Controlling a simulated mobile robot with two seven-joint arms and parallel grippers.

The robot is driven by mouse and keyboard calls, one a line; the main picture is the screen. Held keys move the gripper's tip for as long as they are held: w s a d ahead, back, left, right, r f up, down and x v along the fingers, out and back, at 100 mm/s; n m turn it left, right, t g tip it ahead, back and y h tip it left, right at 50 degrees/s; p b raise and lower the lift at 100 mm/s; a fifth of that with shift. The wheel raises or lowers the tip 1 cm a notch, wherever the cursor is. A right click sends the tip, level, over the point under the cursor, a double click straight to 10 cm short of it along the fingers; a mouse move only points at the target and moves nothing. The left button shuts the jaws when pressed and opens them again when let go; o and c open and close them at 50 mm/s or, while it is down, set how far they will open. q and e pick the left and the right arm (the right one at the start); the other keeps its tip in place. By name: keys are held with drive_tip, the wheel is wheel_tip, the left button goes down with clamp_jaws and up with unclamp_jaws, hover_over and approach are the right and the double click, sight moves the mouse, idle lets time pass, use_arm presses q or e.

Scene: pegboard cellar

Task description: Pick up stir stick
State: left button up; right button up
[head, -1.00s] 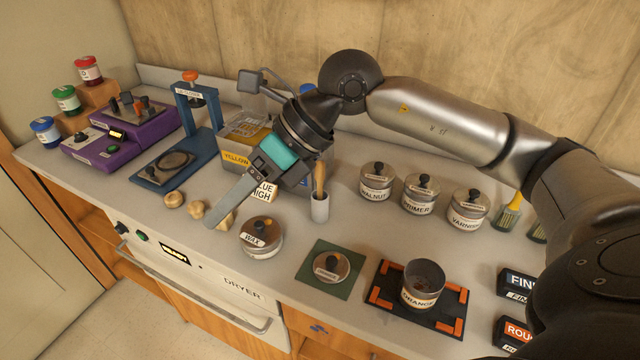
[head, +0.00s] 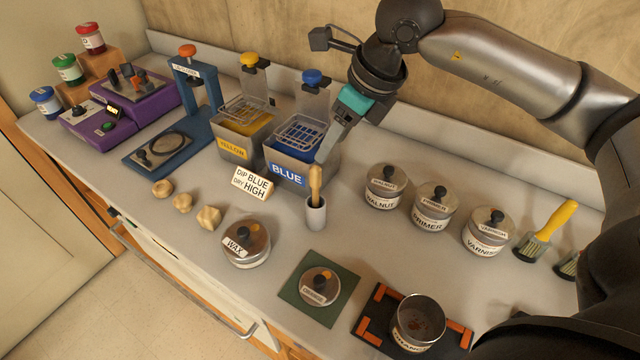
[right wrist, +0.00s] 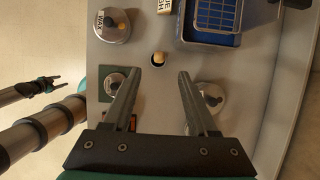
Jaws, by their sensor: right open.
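My right gripper (head: 326,155) is open and empty, pointing down just above and behind the stick in the head view. Its two fingers (right wrist: 159,73) are spread apart in the wrist view. My left gripper (right wrist: 59,83) shows small at the left of the wrist view, its fingers apart and empty.
A blue dip tank (head: 288,172) and a yellow one (head: 234,148) stand left of the cup, with a sign (head: 252,184) in front. Lidded tins, including walnut (head: 384,190), stand to the right. A wax tin (head: 246,245) is nearer the front edge.

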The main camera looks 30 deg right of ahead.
sight(310, 178)
drive_tip(key=x, duration=1.2)
drive_tip(key=shift+w+a+f, duration=0.15)
drive_tip(key=shift+a+f, duration=0.05)
drive_tip(key=shift+f, duration=0.1)
clamp_jaws()
